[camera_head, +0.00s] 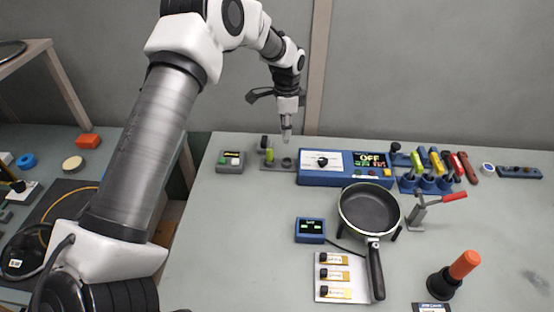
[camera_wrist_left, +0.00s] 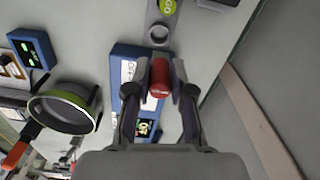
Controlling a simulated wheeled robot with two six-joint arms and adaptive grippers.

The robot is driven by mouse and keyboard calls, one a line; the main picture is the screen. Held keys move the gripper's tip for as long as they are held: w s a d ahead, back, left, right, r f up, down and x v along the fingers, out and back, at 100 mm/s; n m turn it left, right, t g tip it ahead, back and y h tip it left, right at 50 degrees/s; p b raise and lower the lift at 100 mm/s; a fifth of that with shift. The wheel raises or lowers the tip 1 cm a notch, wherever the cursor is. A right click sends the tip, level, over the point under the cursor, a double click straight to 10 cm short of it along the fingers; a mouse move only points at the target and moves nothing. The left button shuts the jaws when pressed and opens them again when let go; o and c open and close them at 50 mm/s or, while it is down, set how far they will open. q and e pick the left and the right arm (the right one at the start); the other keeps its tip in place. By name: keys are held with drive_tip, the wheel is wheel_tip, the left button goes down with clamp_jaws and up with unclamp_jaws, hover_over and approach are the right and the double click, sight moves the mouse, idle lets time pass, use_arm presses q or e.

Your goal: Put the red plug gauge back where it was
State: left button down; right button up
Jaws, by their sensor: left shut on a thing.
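My left gripper (camera_head: 286,132) is shut on the red plug gauge (camera_wrist_left: 159,77), whose round red end shows between the fingers in the left wrist view (camera_wrist_left: 160,88). In the head view the gripper is above the small grey gauge stand (camera_head: 269,167) at the back of the table, and I cannot make out the red gauge there. The stand has an empty round socket (camera_wrist_left: 159,34) near the held gauge. A green GO gauge (camera_wrist_left: 167,7) stands in the stand beside that socket. My right gripper is not in view.
A blue box with an OFF display (camera_head: 326,179) stands right of the stand. A grey button box (camera_head: 230,161) is on its left. A frying pan (camera_head: 370,211), a blue tool rack (camera_head: 407,186) and an orange-handled tool (camera_head: 464,265) are farther right.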

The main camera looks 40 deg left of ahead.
use_arm(q)
drive_tip(key=f, duration=0.1)
drive_tip(key=d+f+p, duration=0.1)
drive_tip(key=f, duration=0.1)
drive_tip(key=shift+w+f, duration=0.15)
drive_tip(key=shift+f, duration=0.15)
drive_tip(key=f, duration=0.3)
drive_tip(key=f+p, duration=0.1)
drive_tip(key=f, duration=0.1)
drive_tip(key=shift+s+a+f, duration=0.15)
drive_tip(key=shift+s+a, duration=0.05)
drive_tip(key=shift+a, duration=0.2)
drive_tip(key=shift+d+f, duration=0.15)
drive_tip(key=shift+d, duration=0.05)
drive_tip(key=shift+w+a+f, duration=0.15)
drive_tip(key=shift+w+f, duration=0.05)
drive_tip(key=shift+f, duration=0.15)
drive_tip(key=c, duration=1)
unclamp_jaws()
drive_tip(key=shift+c, duration=0.2)
drive_tip(key=shift+s+r, duration=0.1)
drive_tip(key=shift+r, duration=0.1)
